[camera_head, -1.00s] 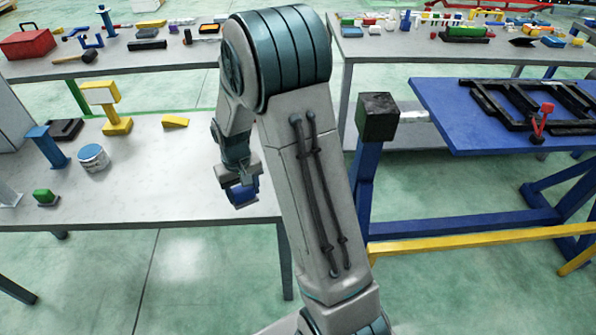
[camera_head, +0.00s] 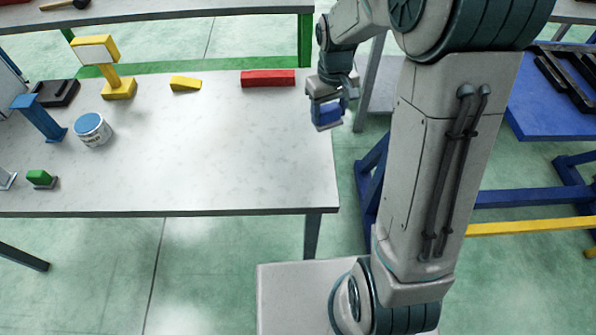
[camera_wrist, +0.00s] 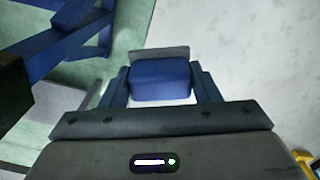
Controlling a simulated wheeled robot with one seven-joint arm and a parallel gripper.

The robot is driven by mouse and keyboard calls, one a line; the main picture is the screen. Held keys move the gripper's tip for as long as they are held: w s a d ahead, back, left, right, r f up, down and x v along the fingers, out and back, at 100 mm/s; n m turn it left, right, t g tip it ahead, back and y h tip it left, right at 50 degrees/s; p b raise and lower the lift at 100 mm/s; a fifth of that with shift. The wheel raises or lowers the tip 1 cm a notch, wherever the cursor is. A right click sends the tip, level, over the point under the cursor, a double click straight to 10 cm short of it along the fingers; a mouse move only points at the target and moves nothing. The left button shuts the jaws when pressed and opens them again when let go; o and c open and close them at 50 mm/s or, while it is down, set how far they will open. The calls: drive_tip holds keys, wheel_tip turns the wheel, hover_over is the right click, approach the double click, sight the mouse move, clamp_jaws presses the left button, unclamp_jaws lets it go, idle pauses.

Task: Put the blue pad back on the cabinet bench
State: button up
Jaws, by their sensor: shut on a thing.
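My gripper (camera_head: 328,108) is shut on the blue pad (camera_head: 327,114), a small blue block with a grey plate on one side. In the wrist view the blue pad (camera_wrist: 160,80) sits between the two fingers of my gripper (camera_wrist: 161,88). My gripper holds it in the air at the right edge of the white-topped bench (camera_head: 230,150). I cannot tell its exact height above the top. Which bench is the cabinet bench is not plain from the picture.
On the bench stand a red block (camera_head: 268,78), a yellow wedge (camera_head: 185,84), a yellow stand (camera_head: 118,88), a blue-lidded can (camera_head: 93,130), a blue stand (camera_head: 40,118) and a green block (camera_head: 40,178). The bench's front middle is clear. A blue frame (camera_head: 545,115) stands at right.

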drive_tip(key=s+a+f, duration=0.2)
drive_tip(key=s+a+f+p, duration=0.1)
drive_tip(key=s+a+f, duration=0.1)
drive_tip(key=s+a, duration=0.1)
drive_tip(key=s+a+f+p, duration=0.1)
drive_tip(key=s+a+f, duration=0.1)
drive_tip(key=a, duration=0.1)
drive_tip(key=shift+s+a+f, duration=0.1)
drive_tip(key=shift+s+f, duration=0.1)
drive_tip(key=shift+f, duration=0.1)
drive_tip(key=shift+f+p, duration=0.45)
drive_tip(key=shift+f, duration=1.55)
drive_tip(key=shift+f, duration=0.1)
drive_tip(key=o, duration=1)
drive_tip(key=shift+c, duration=0.2)
